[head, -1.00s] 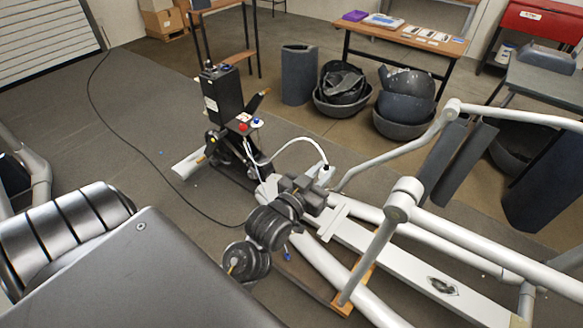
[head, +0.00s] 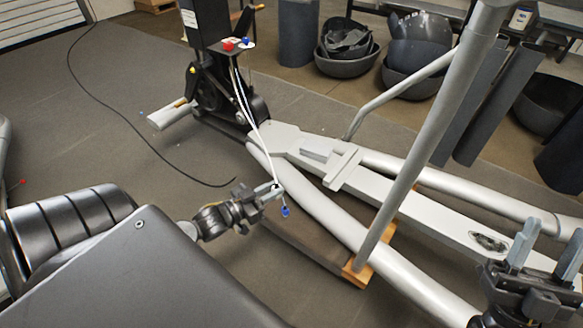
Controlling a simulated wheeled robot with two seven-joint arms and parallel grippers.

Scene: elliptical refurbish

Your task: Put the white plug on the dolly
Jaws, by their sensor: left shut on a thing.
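My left gripper (head: 268,192) is shut at the end of a white cable, on what looks like the small white plug (head: 275,187). The jaws hide most of the plug. The cable rises to the black post. A blue-tipped piece (head: 285,211) hangs just below the jaws. A low wood-ended platform, apparently the dolly (head: 355,273), lies under the white elliptical frame (head: 300,192). The gripper is above and left of its wooden end. My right gripper (head: 543,250) is open and empty at the lower right, its fingers upright.
The black post (head: 205,25) with red and blue knobs stands behind my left gripper. A grey upright bar (head: 430,145) crosses over the frame. A dark cable (head: 140,135) lies on the floor. Bins of scrap (head: 345,55) stand at the back.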

